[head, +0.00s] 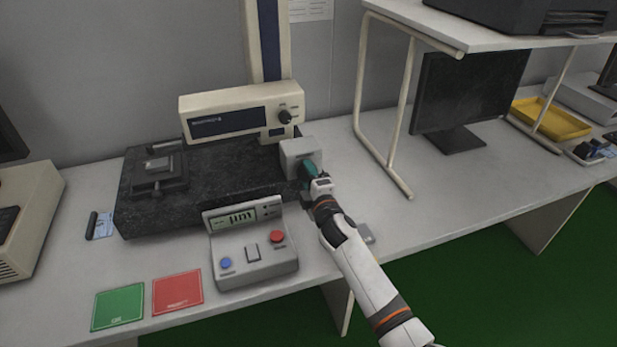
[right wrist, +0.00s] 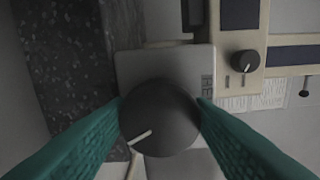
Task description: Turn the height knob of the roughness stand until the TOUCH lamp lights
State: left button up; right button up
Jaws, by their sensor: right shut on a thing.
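The roughness stand has a dark granite base (head: 220,178), a column (head: 268,42) and a cream drive unit (head: 225,100). A grey housing (head: 294,150) sits at the base's right end. My right gripper (head: 309,172) is at this housing. In the right wrist view, its teal fingers are shut on the round dark height knob (right wrist: 160,120), one on each side. The knob's white pointer line aims down and left. The knob is mostly hidden in the head view. A grey control box (head: 257,262) has a display showing "µm" and small dark lamps beside it; I cannot read which is TOUCH, and none looks clearly lit. My left gripper is out of view.
A green card (head: 118,307) and a red card (head: 177,292) lie at the front left. A small block (head: 153,176) sits on the granite. A shelf frame (head: 400,110), monitor (head: 470,90) and yellow tray (head: 550,119) stand to the right. The bench right of my arm is mostly clear.

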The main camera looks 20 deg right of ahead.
jog(key=shift+m, duration=0.4)
jog(key=o, duration=1)
jog(key=s, duration=1.2)
jog(key=shift+d, duration=0.25)
